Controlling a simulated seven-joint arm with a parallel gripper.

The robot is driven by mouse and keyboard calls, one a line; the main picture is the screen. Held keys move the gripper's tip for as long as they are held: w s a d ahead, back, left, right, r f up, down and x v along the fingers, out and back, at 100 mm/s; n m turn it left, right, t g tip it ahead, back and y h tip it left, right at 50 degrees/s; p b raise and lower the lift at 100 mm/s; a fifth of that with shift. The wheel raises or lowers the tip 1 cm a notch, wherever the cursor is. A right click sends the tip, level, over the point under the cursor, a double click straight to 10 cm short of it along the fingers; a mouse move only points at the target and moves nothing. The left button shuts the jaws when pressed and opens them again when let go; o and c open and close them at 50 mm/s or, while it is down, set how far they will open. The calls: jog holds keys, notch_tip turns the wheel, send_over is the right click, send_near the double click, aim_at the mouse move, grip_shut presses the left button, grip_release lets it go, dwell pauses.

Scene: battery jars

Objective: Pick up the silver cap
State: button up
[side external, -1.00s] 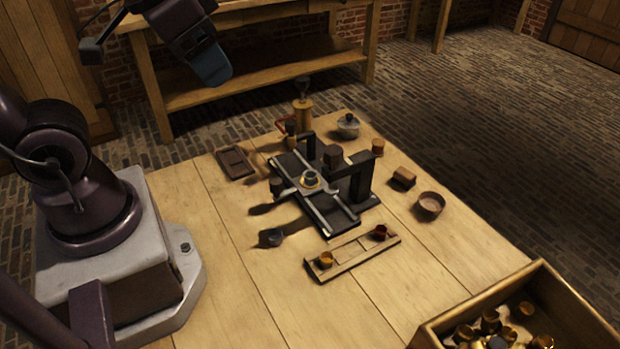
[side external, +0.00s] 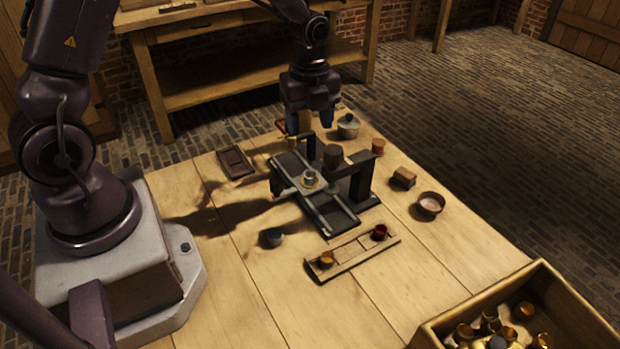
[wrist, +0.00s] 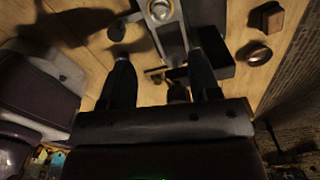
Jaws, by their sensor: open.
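A small round silver piece (side external: 310,177), which looks like the silver cap, sits with a gold-coloured ring on the sliding plate of the dark fixture (side external: 340,212). It also shows at the top of the wrist view (wrist: 160,10). My gripper (side external: 310,122) is over the far end of the fixture, pointing down, behind and above the silver piece. Its fingers are apart with nothing held between them; in the wrist view my gripper (wrist: 157,45) shows both fingers spread, with the fixture between and beyond them.
A dark post with a block (side external: 333,156) rises beside the plate. A wooden tray (side external: 352,256) holds gold and reddish cups. A crate (side external: 440,332) holds several gold caps.

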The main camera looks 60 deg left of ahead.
aim_at(310, 172)
jog(key=shift+m, duration=0.5)
notch_tip(310, 172, down, 13)
grip_shut()
jog(key=shift+r, duration=0.2)
dwell(0.3)
